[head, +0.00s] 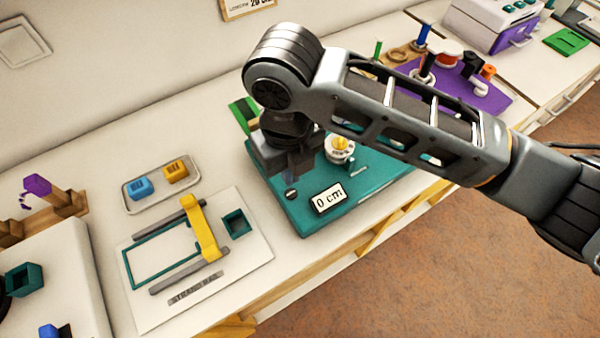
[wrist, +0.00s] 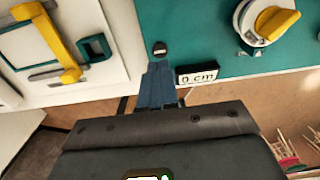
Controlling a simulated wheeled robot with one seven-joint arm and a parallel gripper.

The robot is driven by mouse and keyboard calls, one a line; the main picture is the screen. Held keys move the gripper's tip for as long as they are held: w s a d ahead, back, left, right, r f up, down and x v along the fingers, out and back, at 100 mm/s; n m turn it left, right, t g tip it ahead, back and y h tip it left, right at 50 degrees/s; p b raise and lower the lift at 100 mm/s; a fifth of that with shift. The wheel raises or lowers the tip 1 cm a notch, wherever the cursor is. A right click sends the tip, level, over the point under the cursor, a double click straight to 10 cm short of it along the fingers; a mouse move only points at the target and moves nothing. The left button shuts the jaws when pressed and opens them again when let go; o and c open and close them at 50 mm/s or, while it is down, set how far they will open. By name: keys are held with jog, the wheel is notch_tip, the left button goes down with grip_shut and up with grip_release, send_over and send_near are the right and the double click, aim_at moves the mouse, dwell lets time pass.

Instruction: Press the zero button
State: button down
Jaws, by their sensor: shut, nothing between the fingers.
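A teal board (head: 345,203) carries a white display reading "0 cm" (head: 328,198) and a small dark round button (head: 291,194) with a pale mark, left of the display. The button also shows in the wrist view (wrist: 160,48). A yellow knob (head: 341,144) on a white dial sits farther back on the board. My gripper (head: 298,174) is shut and empty, pointing down over the board close to the button. In the wrist view its blue-grey fingertips (wrist: 159,66) end just beside the button, which stays uncovered. I cannot tell their height above the board.
A white board with a yellow slider (head: 207,228) and grey rails lies to the left. A purple mat (head: 490,98) with several pegs is at the back right.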

notch_tip(320, 180, up, 8)
jog(key=shift+b, duration=0.4)
jog(key=shift+a+r, duration=0.1)
dwell(1.3)
